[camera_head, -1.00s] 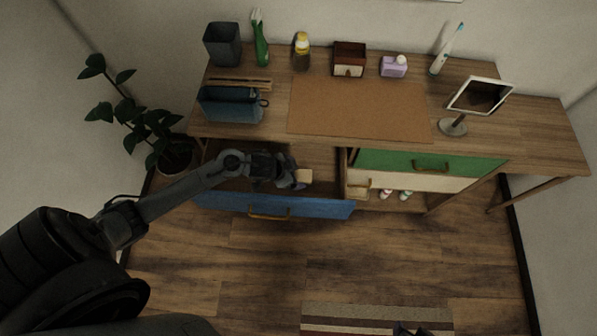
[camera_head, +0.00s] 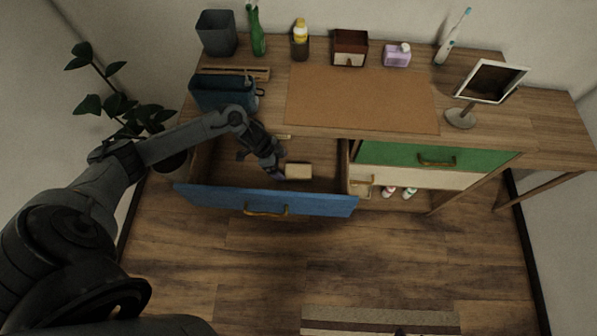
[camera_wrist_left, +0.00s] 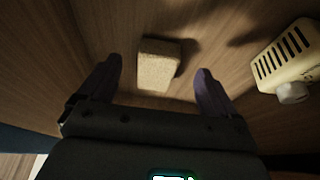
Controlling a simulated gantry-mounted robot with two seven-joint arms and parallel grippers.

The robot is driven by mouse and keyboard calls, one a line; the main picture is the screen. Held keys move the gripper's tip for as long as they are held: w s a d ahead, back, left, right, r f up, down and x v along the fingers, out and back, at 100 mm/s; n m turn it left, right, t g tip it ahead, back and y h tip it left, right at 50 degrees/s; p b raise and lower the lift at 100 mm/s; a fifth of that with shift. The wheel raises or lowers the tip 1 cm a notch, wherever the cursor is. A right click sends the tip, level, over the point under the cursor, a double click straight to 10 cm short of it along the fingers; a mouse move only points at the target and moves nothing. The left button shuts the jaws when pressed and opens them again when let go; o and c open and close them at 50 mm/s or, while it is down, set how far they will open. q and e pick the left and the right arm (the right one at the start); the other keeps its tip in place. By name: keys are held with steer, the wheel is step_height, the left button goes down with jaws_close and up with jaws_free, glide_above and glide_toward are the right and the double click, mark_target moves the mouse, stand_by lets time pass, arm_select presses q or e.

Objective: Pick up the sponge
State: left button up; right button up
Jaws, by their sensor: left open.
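The sponge (camera_wrist_left: 158,62) is a small tan, rough-textured block lying on the wooden floor of the open drawer. In the head view it appears as a beige block (camera_head: 298,171), just right of my left gripper (camera_head: 272,172). My left gripper reaches down into the drawer, open and empty. In the left wrist view, its two dark fingers (camera_wrist_left: 158,74) are spread to either side of the sponge, with a gap on each side. The sponge stands ahead of the palm. My right gripper cannot be made out.
The blue drawer front (camera_head: 300,203) and drawer walls surround the gripper. A cream device with a slotted grille (camera_wrist_left: 288,58) lies right of the sponge in the wrist view. The desktop above, with its brown mat (camera_head: 360,100), overhangs the drawer's back.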

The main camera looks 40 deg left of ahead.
mark_target(298, 170)
arm_select(q)
steer(key=shift+w+d, duration=1.35)
steer(key=shift+d, duration=0.3)
steer(key=b+x, duration=0.1)
steer(key=x, duration=0.3)
steer(key=shift+d+f, duration=0.1)
steer(key=shift+f, duration=0.1)
steer(key=shift+w+f, duration=0.15)
steer(key=shift+f, duration=0.15)
steer(key=shift+f, duration=0.1)
steer(key=c, duration=1)
steer(key=shift+r+p, duration=1.8)
steer(key=shift+r, duration=7.3)
